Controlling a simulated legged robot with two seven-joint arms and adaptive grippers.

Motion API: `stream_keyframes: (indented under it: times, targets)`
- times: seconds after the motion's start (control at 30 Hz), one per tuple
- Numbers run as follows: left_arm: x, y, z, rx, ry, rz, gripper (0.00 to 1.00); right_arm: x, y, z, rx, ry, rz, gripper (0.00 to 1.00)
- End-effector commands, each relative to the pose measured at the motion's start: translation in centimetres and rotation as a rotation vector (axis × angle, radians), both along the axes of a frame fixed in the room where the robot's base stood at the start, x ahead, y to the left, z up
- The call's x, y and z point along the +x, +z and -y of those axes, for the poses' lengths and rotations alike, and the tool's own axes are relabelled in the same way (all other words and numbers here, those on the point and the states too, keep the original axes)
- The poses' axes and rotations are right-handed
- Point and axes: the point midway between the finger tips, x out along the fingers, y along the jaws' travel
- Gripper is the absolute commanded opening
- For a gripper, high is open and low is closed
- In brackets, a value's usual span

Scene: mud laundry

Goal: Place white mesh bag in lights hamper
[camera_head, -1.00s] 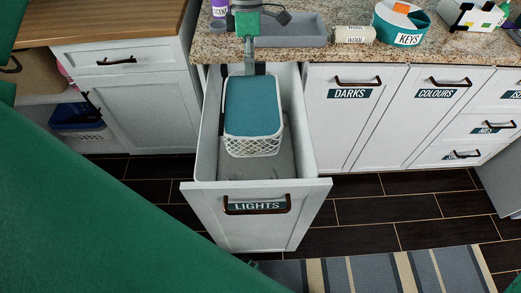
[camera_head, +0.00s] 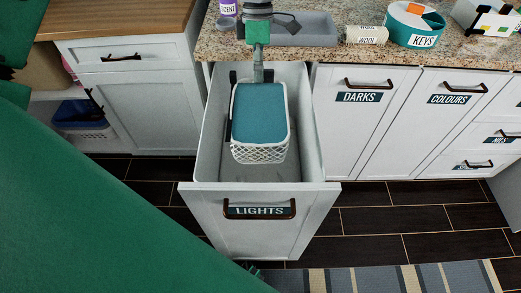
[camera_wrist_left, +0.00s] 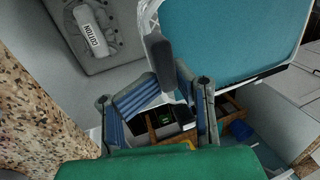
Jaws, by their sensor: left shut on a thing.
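The white mesh bag (camera_head: 260,153), a box shape with a teal top, is inside the opening of the pulled-out lights hamper (camera_head: 222,236), towards its back half. Grey hamper floor shows in front of it; I cannot tell whether its underside touches the floor. My left gripper (camera_head: 259,76) is shut on the bag's back edge, coming from above the counter. In the left wrist view the gripper (camera_wrist_left: 180,90) is beside the bag's teal top (camera_wrist_left: 225,40) and white rim. My right gripper is not in view.
The granite counter (camera_head: 300,55) behind holds a grey tray (camera_head: 310,32), a wool roll (camera_head: 366,34) and a keys bowl (camera_head: 416,14). Closed darks (camera_head: 355,130) and colours (camera_head: 425,140) fronts stand at right. My large green arm covers the lower left.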

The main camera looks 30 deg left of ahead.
Motion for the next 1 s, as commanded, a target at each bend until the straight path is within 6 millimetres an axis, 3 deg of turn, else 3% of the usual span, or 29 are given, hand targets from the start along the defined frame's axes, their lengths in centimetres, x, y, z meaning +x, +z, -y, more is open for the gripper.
stream_keyframes:
  times: [0.1, 1.0]
  targets:
    - [0.0, -2.1, 0.0, -0.001, 0.000, -0.001, 0.00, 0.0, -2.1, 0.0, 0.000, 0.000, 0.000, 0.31]
    - [0.0, -15.0, 0.0, 0.000, 0.000, 0.000, 0.00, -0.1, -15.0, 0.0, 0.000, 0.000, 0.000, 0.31]
